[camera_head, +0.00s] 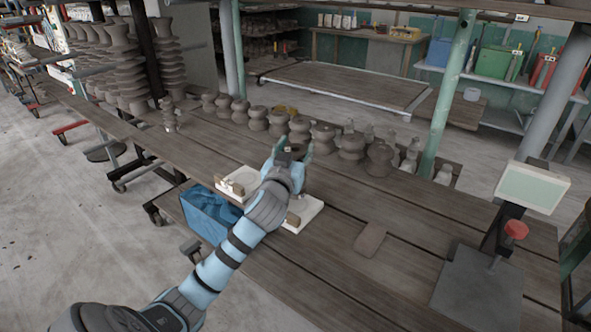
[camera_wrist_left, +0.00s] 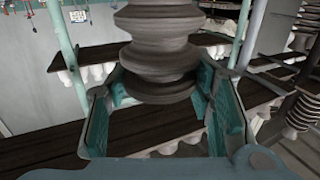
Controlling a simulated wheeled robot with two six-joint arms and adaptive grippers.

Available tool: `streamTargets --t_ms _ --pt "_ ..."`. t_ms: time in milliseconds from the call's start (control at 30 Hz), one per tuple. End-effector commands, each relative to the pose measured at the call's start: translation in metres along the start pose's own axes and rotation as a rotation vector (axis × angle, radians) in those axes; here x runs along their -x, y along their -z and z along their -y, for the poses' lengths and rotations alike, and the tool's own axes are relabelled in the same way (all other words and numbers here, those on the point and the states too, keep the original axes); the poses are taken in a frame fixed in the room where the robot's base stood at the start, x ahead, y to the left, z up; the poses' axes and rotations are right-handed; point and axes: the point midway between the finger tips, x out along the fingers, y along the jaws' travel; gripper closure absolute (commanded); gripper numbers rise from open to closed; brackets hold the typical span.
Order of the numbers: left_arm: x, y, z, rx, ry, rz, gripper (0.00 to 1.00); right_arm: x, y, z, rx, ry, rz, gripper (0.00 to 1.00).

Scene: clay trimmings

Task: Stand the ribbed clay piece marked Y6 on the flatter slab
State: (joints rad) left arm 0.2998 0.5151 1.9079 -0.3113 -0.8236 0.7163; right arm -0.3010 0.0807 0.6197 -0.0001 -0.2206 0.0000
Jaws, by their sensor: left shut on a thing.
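My left gripper (camera_head: 290,155) is over the plank table, its fingers shut on a grey-brown ribbed clay piece (camera_wrist_left: 163,58). In the left wrist view the piece stands roughly upright between the teal finger pads, its top cut off by the frame. In the head view my gripper mostly hides it. No Y6 mark is readable. Below my gripper a white slab shows on the left (camera_head: 232,190) and white slab surface shows on the right (camera_head: 308,212), with small brown pieces on them. My gripper and arm hide the part between; I cannot tell which is flatter. My right gripper is not in view.
Several ribbed clay pieces (camera_head: 278,123) line the table's back edge, with taller stacks (camera_head: 128,70) at the left. A blue crate (camera_head: 209,214) is left of the slabs. A thin brown plate (camera_head: 370,239) and a device with a pale display (camera_head: 533,187) are right. Bare planks lie between.

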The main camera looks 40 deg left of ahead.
Motion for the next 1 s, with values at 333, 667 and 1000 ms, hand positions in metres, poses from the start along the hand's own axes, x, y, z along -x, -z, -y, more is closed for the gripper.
streamTargets --t_ms 333,667,1000 --pt "0.000 -0.037 -0.001 0.000 -0.002 -0.001 1.00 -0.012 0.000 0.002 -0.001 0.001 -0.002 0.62" --pt "0.000 -0.038 0.000 0.000 -0.001 0.002 0.32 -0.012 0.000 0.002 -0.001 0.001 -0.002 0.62" --pt "0.022 -0.037 0.000 -0.001 -0.002 0.002 0.32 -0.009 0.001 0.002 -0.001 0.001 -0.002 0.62"
